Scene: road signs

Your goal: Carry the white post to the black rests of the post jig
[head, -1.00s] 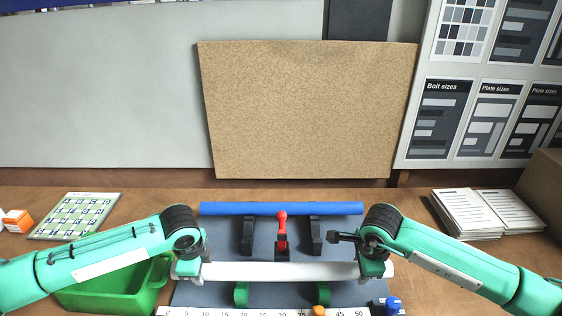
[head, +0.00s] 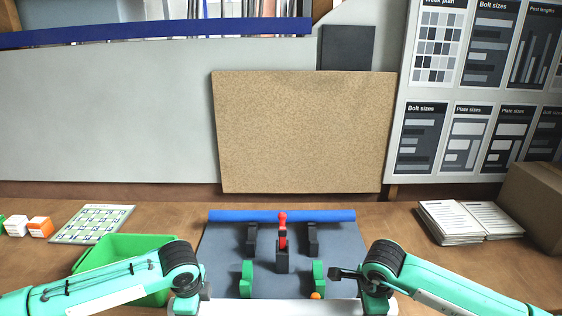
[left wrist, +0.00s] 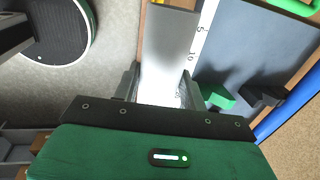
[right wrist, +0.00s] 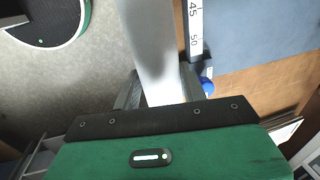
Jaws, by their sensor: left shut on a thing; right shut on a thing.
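The white post (head: 280,307) lies level across the bottom of the head view, in front of the jig. My left gripper (head: 186,303) is shut on its left part and my right gripper (head: 376,303) on its right part. The post also shows between the fingers in the left wrist view (left wrist: 168,45) and in the right wrist view (right wrist: 150,45). The jig's left black rest (head: 251,240) and right black rest (head: 312,240) stand empty on the grey base (head: 345,262), beyond the post. A red clamp (head: 282,235) on a dark block stands between them.
Green rests (head: 247,279) (head: 319,279) stand nearer than the black ones. A blue bar (head: 240,215) edges the base's back. A green bin (head: 120,248) is at left, papers (head: 465,220) and a box (head: 535,205) at right. A ruler (left wrist: 208,20) runs along the near edge.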

